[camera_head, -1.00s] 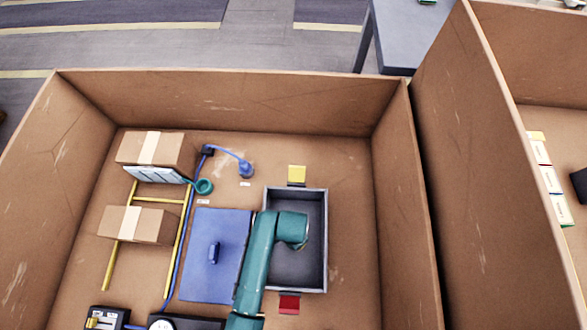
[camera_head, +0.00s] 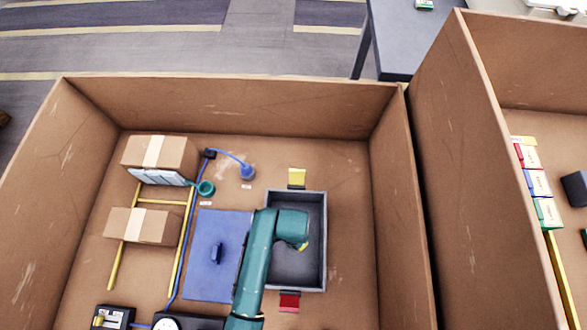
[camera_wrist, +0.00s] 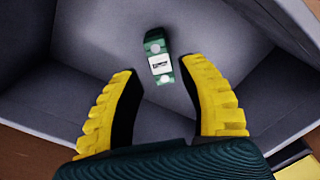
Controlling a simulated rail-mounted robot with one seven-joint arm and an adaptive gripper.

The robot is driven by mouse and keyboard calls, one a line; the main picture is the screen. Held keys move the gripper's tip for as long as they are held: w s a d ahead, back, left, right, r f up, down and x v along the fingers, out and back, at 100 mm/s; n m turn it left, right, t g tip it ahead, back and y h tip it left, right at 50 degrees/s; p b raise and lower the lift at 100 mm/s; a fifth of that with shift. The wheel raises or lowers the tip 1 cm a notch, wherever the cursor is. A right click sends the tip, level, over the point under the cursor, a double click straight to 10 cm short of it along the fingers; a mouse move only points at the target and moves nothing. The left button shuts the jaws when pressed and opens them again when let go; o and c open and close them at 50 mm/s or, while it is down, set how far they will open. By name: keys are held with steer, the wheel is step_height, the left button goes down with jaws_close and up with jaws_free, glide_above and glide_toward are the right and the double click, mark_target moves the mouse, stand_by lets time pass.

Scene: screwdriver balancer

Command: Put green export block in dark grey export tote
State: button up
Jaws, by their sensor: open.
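The dark grey tote (camera_head: 313,268) stands on the floor of the cardboard enclosure, right of a blue panel. In the wrist view its grey inner walls and floor (camera_wrist: 85,50) fill most of the picture. The green block (camera_wrist: 159,62), with a white label and pale round spots, is inside the tote, beyond my fingertips. It looks apart from both fingers. My gripper (camera_wrist: 160,72) is open over the tote, its yellow fingers spread either side of the block's line. In the head view my arm hides part of the tote, and the block does not show.
The blue panel (camera_head: 208,278) with a handle lies left of the tote. A yellow tab (camera_head: 297,177) and a red tab (camera_head: 289,301) mark its ends. Cardboard boxes (camera_head: 143,226) and a blue cable lie further left. High cardboard walls (camera_head: 235,103) surround the area.

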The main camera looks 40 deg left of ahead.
step_height(320, 180, up, 7)
steer(key=p, duration=0.2)
steer(key=shift+r+p, duration=0.15)
steer(key=shift+p, duration=0.15)
steer(key=w+d+r+n+t+y, duration=0.15)
steer(key=w+r+t, duration=0.35)
steer(key=w+r, duration=0.65)
steer(key=w+d+r+m+t+y, duration=0.1)
steer(key=w+d+r+t, duration=0.4)
steer(key=r, duration=1.2)
steer(key=s+d+r+t+h, duration=0.1)
steer(key=s+d+r+t, duration=0.1)
steer(key=r, duration=0.8)
steer(key=s+d+r+n+t+h, duration=0.1)
steer(key=d+r+t, duration=0.3)
steer(key=r, duration=0.7)
steer(key=s+d+r+t+h, duration=0.1)
steer(key=s+d+r+t, duration=0.2)
steer(key=r+t, duration=0.3)
step_height(320, 180, up, 5)
steer(key=shift+d+r+n, duration=0.2)
steer(key=shift+d+n, duration=0.05)
steer(key=shift+n, duration=0.1)
